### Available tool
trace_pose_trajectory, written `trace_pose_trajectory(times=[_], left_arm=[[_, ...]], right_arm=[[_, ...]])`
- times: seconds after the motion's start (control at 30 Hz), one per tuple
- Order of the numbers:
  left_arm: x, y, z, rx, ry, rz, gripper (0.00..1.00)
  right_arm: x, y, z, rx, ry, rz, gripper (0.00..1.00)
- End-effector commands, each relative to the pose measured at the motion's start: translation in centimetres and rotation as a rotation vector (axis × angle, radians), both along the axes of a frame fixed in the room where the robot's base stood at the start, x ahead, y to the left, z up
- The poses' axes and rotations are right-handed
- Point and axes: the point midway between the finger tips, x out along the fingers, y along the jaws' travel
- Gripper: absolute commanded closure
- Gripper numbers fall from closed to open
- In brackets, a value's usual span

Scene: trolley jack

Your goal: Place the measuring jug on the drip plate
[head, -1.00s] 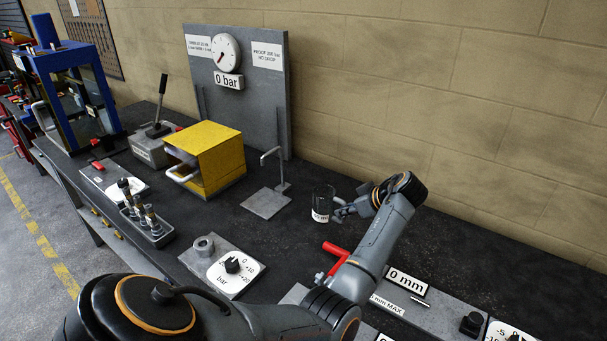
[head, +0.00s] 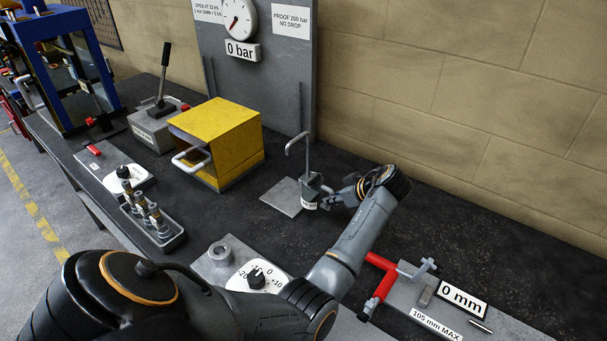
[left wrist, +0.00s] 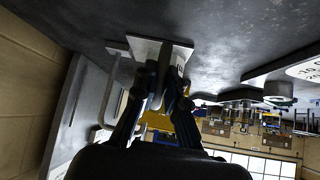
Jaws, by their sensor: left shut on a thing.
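The measuring jug (head: 311,192), a small dark clear vessel with a white label, is at the right edge of the drip plate in the head view. My left gripper (head: 331,197) is shut on it from the right. The drip plate (head: 281,198) is a flat grey square with a thin hooked pipe (head: 303,158) rising at its back right. In the left wrist view, my left gripper's fingers (left wrist: 166,84) close in front of the plate (left wrist: 182,50) and hide much of the jug. I cannot tell whether the jug touches the plate. My right gripper is out of view.
A yellow box (head: 232,145) with a white handle stands left of the plate. A grey gauge panel (head: 270,75) rises behind. A dial plate (head: 232,262) lies in front, and a red-handled fixture (head: 379,283) lies to the right. Bare bench lies between them.

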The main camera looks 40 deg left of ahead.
Motion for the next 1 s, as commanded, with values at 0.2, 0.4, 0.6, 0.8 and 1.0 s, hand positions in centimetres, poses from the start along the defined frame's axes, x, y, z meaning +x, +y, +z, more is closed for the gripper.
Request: trace_pose_trajectory(times=[0.2, 0.4, 0.6, 0.8, 1.0], left_arm=[[0.4, 6.1, -0.3, 0.003, -0.001, 0.004, 1.00], [0.7, 9.6, -0.2, 0.001, 0.001, 0.001, 1.00], [0.8, 10.3, -0.6, -0.001, 0.001, -0.001, 1.00], [0.8, 10.3, -3.3, 0.000, 0.002, -0.002, 1.00], [0.8, 10.3, -3.5, 0.000, 0.000, -0.001, 1.00]], right_arm=[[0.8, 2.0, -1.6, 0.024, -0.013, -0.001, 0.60], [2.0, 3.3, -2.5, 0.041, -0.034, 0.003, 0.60], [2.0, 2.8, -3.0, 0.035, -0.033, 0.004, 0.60], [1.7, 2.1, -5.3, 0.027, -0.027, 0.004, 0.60], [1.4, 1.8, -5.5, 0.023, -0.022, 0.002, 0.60]])
